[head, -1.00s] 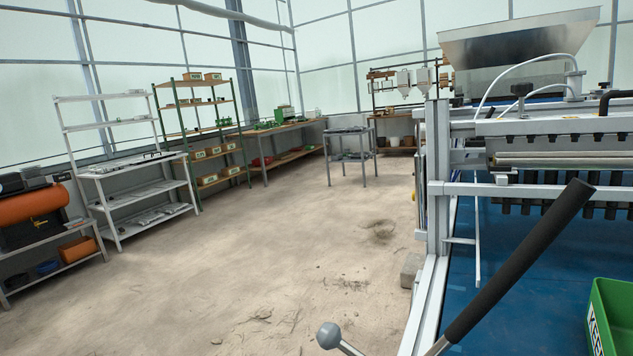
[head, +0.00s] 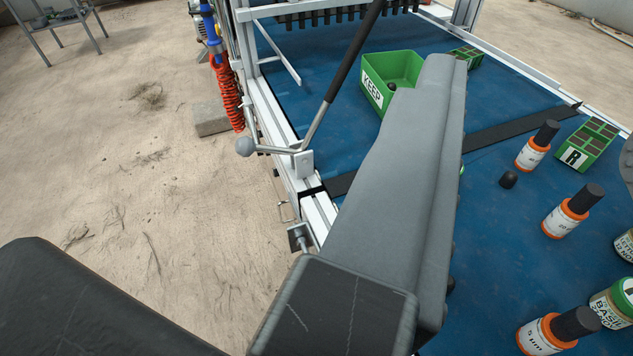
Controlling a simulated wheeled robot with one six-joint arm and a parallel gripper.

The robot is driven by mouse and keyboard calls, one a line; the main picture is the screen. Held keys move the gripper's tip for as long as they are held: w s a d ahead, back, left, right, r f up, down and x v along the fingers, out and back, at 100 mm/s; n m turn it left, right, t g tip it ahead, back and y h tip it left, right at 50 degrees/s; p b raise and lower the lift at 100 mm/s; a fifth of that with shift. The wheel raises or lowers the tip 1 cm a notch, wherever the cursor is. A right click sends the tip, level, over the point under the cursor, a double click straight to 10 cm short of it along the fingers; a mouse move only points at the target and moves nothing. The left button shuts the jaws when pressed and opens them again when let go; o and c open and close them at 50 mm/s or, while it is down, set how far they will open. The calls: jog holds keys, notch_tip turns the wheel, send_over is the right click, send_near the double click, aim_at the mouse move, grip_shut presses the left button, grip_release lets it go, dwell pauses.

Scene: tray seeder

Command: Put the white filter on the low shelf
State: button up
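I cannot make out a white filter in the head view, and no low shelf can be clearly identified there. My gripper is not in view. A grey metal stand (head: 62,22) shows only in part at the top left, cut off by the picture edge.
The blue bed (head: 300,65) holds a green KEEP bin (head: 400,68), a green R tray (head: 590,145) and several orange-and-white bottles (head: 532,150). A black-gripped lever (head: 352,62) stands at its left edge. Large dark shapes block the lower picture. The sandy floor (head: 120,150) at left is open.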

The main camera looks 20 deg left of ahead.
aim_at(555, 126)
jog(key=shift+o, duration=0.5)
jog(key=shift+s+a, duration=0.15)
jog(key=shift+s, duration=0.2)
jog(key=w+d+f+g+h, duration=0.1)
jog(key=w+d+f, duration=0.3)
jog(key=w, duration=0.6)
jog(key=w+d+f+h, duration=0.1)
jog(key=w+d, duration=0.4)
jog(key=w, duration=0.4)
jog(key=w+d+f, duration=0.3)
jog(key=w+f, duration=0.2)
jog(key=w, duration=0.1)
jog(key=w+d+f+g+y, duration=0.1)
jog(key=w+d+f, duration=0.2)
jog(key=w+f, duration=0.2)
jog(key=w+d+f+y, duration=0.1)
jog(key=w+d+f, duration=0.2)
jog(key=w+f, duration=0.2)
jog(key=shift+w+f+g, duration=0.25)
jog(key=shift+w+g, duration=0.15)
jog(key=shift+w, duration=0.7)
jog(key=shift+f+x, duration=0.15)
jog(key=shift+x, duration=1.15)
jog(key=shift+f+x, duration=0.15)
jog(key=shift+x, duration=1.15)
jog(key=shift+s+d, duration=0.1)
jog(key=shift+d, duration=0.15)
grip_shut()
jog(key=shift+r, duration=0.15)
